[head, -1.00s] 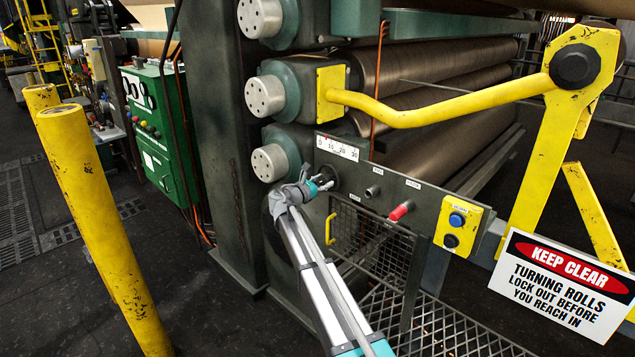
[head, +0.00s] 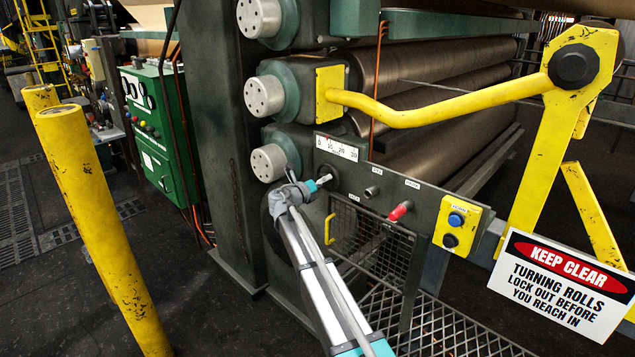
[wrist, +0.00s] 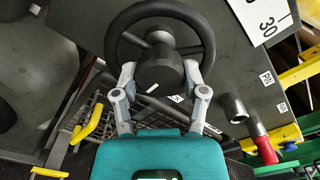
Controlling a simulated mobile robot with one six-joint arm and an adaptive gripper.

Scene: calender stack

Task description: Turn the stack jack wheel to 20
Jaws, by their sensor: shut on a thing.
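The black jack wheel (wrist: 205,30) fills the top of the wrist view, with a thick dark hub bearing a short white mark. In the head view the wheel (head: 326,176) is small and partly hidden by my wrist. My gripper (wrist: 159,75) is shut on the wheel's hub, one grey finger on each side; in the head view my gripper (head: 322,181) meets the panel. The white scale (head: 337,147) above the wheel reads 0, 10, 20, 30. Its pointer is too small to read. In the wrist view only the scale's 30 end (wrist: 265,18) shows.
A yellow handle (head: 330,229) is on the mesh guard below. A yellow bar (head: 440,112) crosses above. A yellow post (head: 105,230) stands left.

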